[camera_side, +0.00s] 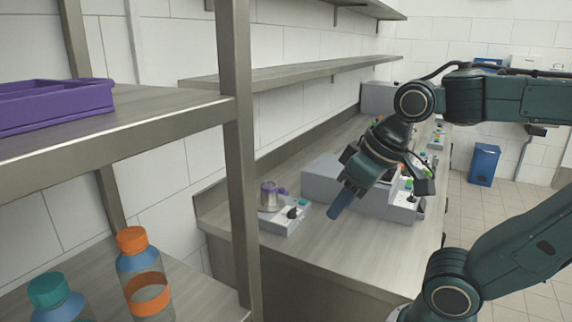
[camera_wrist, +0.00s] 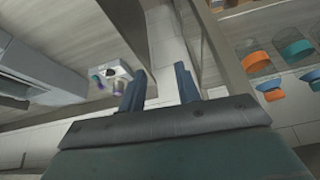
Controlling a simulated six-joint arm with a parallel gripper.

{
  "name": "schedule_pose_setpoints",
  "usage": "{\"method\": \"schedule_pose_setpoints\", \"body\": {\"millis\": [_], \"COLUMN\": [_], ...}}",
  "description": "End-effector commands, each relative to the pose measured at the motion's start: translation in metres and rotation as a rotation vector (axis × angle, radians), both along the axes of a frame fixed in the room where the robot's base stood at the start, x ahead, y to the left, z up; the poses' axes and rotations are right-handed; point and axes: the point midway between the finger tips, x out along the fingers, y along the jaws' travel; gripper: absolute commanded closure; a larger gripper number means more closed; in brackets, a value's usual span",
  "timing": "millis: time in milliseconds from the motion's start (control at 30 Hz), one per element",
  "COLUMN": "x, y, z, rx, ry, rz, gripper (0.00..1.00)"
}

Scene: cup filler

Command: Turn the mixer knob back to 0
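The mixer (camera_side: 272,223) is a small pale box at the left end of the steel bench, with a metal cup (camera_side: 268,196) standing on it. The cup has a purple part at its side. A black knob (camera_side: 292,213) is on the mixer's front right; its setting is too small to read. My gripper (camera_side: 340,203) is in the air to the right of the mixer, pointing down and left, apart from it. In the wrist view, my gripper's fingers (camera_wrist: 158,88) are spread with nothing between them. The mixer (camera_wrist: 120,70) shows small there, left of the fingers.
A grey box-shaped machine (camera_side: 322,183) with several controls stands on the bench behind my gripper. A steel shelf rack (camera_side: 240,150) at the left holds a purple tray (camera_side: 50,103) and bottles with orange (camera_side: 132,240) and teal caps (camera_side: 48,290). The bench front (camera_side: 345,250) is clear.

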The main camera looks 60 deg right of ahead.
Motion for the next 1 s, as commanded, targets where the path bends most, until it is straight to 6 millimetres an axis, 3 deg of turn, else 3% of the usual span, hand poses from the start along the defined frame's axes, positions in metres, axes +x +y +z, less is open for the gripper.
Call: {"method": "schedule_pose_setpoints", "body": {"millis": [533, 1000], "x": [0.100, 0.183], "y": [-0.055, -0.135], "z": [0.026, 0.004], "rx": [0.135, 0.242], "ry": [0.138, 0.246], "rz": [-0.460, -0.889], "gripper": [0.67, 0.67]}}
